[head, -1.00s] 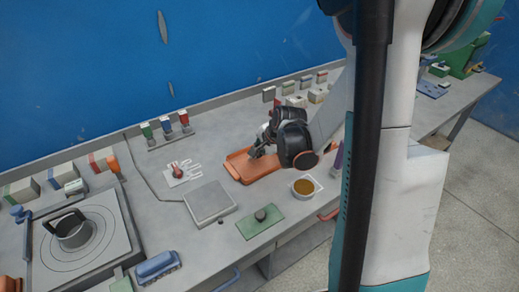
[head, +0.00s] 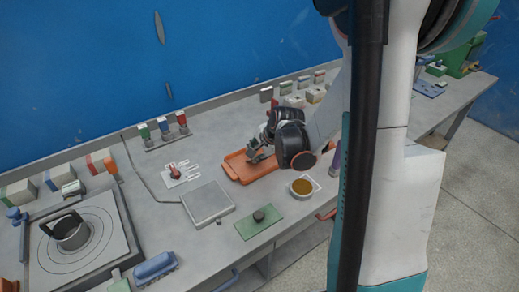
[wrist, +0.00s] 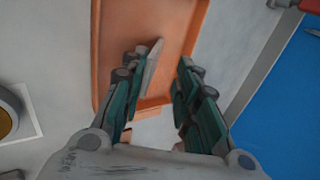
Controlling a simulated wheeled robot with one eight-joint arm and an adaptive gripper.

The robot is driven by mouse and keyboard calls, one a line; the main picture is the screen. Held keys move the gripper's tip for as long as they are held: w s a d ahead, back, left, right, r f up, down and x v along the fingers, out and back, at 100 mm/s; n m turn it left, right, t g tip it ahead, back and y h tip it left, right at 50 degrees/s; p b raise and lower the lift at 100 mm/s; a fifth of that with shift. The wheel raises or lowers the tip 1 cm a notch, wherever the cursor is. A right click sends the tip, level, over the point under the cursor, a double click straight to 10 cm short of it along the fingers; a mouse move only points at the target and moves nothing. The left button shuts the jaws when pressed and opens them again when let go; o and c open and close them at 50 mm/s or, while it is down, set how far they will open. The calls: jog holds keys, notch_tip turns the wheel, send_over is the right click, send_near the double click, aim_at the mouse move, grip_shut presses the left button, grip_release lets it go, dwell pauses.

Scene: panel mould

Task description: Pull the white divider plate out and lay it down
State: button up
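My gripper (head: 259,152) is low over the orange tray (head: 236,168), at the middle of the bench. In the wrist view my gripper (wrist: 163,76) has its two green-padded fingers apart, with the orange tray floor (wrist: 180,30) beyond them. A thin pale slab (wrist: 152,66), which looks like the white divider plate, shows inside the tray close beside the left finger. It is apart from the right finger. Whether it touches the left finger or lies flat on the tray, I cannot tell. In the head view it is too small to make out surely.
A cup of brown contents (head: 302,187) stands right of the tray. A grey square plate (head: 207,203) and a green mat with a dark knob (head: 259,221) lie in front. A white slotted piece (head: 184,172) is to the left. Small blocks line the bench back.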

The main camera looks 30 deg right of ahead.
jog(key=v, duration=1.2)
